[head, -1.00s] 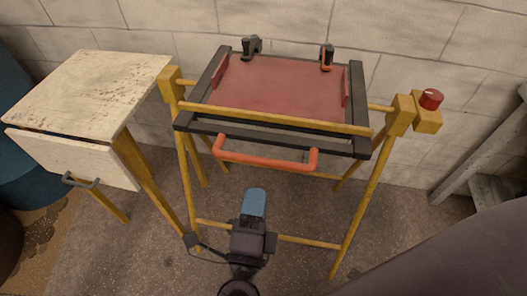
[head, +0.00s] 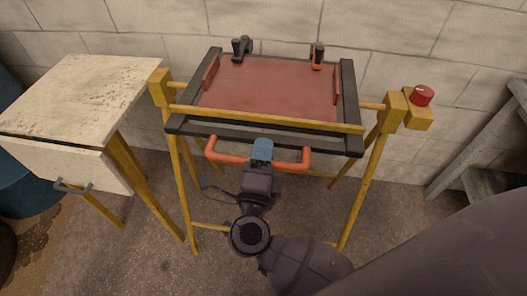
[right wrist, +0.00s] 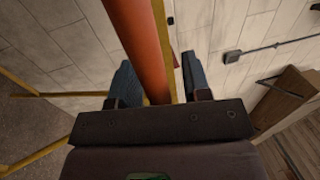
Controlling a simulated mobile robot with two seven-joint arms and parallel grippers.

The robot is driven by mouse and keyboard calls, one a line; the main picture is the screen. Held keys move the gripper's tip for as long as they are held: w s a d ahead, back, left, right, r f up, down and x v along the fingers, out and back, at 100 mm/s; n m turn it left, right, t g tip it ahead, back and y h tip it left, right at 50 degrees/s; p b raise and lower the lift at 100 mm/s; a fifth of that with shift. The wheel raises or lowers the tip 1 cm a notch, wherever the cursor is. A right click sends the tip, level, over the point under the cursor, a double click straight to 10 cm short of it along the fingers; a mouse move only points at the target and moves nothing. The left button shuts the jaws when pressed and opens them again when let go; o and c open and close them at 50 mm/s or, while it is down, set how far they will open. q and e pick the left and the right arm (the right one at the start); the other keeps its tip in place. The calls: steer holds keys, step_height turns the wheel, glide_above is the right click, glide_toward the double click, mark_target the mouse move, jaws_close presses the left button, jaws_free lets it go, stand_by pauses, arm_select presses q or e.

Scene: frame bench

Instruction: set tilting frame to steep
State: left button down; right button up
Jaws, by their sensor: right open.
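The tilting frame has a dark border (head: 348,95) around a red panel (head: 270,88) and hangs between yellow posts, its near edge toward me. An orange-red handle (head: 228,158) sticks out from its near edge. A red knob (head: 421,95) sits on the right post's yellow block. My right gripper (head: 262,150) is at the middle of the handle, its blue fingertips covering part of the bar. In the right wrist view the jaws (right wrist: 157,78) are open, with the handle bar (right wrist: 140,40) running between the blue fingers. I cannot tell if they touch. My left gripper is not in view.
Two small clamps (head: 242,47) sit on the frame's far edge. A worn pale cabinet (head: 75,90) with a grey drawer handle stands close on the left. A block wall is behind, and a grey stand (head: 485,160) is at right. Floor shows below the frame.

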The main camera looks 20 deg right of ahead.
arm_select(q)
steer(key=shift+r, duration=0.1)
arm_select(e)
steer(key=shift+w+d, duration=0.1)
steer(key=shift+c, duration=0.4)
jaws_close()
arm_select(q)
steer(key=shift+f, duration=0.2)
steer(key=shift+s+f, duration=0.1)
